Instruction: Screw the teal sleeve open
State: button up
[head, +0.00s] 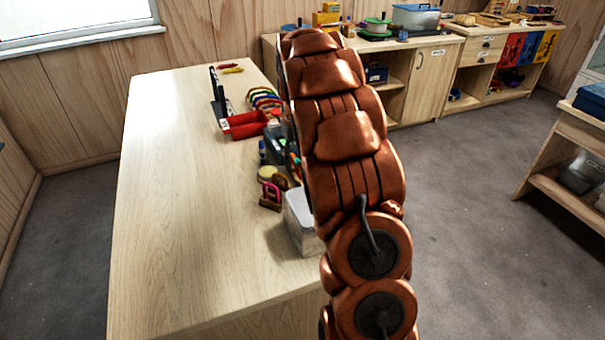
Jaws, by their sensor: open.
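I cannot make out a teal sleeve; small items on the table are partly hidden behind my copper-coloured arm. My gripper is not in view; only my arm links show, rising across the middle of the picture.
The wooden table (185,190) is bare on its left and front. Along its right side are a grey box (299,222), a round tan-lidded item (268,174), a red tray (245,124) and several coloured arches (264,98). Cabinets (425,80) stand behind; grey floor lies right.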

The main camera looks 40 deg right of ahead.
jog(key=shift+s+f, duration=0.1)
jog(key=shift+f, duration=0.75)
jog(key=shift+w+a, duration=0.25)
jog(key=shift+a, duration=0.5)
jog(key=shift+r, duration=1.45)
jog(key=shift+d, duration=0.1)
jog(key=shift+s+d+p, duration=0.2)
jog(key=shift+d+p, duration=0.15)
jog(key=shift+d, duration=0.3)
